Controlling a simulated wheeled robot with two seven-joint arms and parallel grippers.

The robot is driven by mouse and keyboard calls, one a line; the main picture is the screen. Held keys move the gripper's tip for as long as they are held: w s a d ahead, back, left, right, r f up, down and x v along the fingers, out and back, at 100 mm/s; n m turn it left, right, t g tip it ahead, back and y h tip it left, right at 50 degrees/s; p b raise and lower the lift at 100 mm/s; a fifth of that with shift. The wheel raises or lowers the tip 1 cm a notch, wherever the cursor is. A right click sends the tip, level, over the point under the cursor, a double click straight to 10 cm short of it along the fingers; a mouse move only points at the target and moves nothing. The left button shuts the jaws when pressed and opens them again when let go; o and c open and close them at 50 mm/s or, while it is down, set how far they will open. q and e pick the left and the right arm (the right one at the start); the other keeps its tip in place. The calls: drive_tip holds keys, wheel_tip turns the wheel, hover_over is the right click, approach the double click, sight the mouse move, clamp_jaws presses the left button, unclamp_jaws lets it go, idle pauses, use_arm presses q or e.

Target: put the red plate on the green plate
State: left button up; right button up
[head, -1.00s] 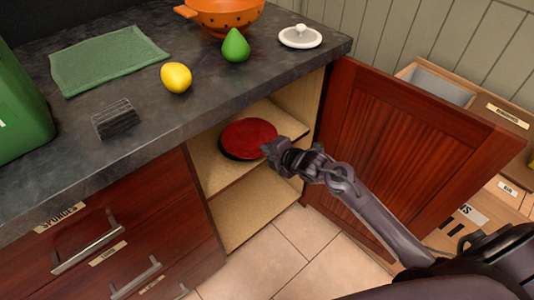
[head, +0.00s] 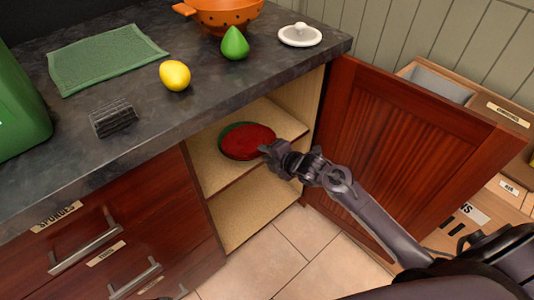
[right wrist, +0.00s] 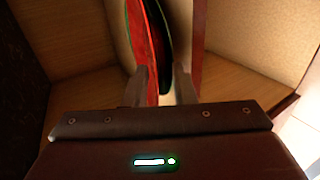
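The red plate (head: 250,144) lies over the green plate (head: 230,129) on the upper shelf of the open cabinet. The green plate shows only as a strip along the red plate's upper left edge; the rest is hidden. I cannot tell whether the two plates touch. My right gripper (head: 270,150) is at the red plate's right edge. In the right wrist view, the red plate (right wrist: 155,55) passes edge-on between the fingers, which stand a little apart. I cannot tell whether they grip it. My left gripper is not in view.
The cabinet door (head: 405,145) stands open at the right. The lower shelf (head: 255,205) looks empty. The counter (head: 140,145) above carries a lemon (head: 175,76), a green pear-shaped thing (head: 235,44), an orange colander (head: 222,14), a white lid (head: 300,35) and a green cloth (head: 105,60).

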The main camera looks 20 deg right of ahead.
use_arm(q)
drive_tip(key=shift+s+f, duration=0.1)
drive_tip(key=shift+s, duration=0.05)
use_arm(e)
drive_tip(key=shift+r, duration=0.1)
